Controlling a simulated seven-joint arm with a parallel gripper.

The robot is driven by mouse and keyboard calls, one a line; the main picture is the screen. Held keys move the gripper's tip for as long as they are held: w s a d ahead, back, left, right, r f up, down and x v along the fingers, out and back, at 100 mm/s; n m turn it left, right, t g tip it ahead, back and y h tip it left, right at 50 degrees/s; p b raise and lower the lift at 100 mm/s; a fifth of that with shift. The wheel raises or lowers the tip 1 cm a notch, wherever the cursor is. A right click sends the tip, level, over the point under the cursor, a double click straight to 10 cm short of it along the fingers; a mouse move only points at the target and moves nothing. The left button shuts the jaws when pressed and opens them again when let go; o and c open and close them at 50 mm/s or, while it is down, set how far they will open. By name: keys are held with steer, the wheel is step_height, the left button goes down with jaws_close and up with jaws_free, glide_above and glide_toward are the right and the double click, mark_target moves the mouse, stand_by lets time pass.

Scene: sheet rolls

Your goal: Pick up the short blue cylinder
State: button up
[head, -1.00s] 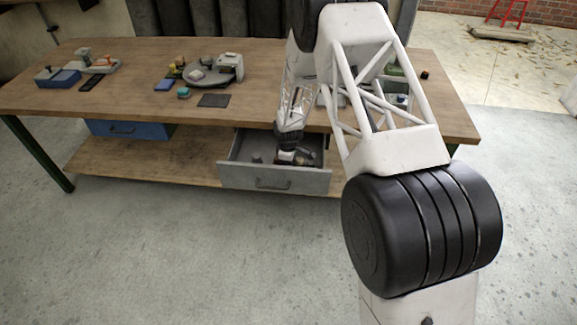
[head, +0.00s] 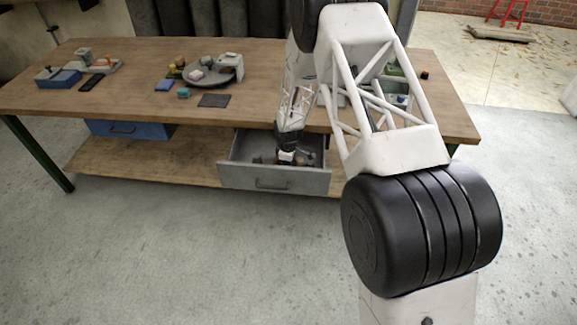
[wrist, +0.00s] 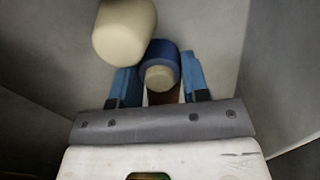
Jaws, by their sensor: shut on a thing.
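The short blue cylinder (wrist: 160,60) shows in the wrist view as a blue ring with a cream-coloured end. It sits between the two blue fingers of my gripper (wrist: 159,84), which are shut on it. In the head view my gripper (head: 286,157) is down inside the open grey drawer (head: 273,180), and the blue cylinder cannot be made out there. In the wrist view a cream cylinder (wrist: 124,31) lies close by, up and to the left of the blue one. A brown thing between the fingers is mostly hidden.
Drawer walls stand close on both sides in the wrist view. The wooden workbench (head: 60,101) above carries a round grey turntable (head: 212,74), a dark flat plate (head: 213,100) and small blocks. A blue drawer (head: 123,130) is at the left.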

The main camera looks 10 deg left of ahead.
steer(key=shift+r, duration=5)
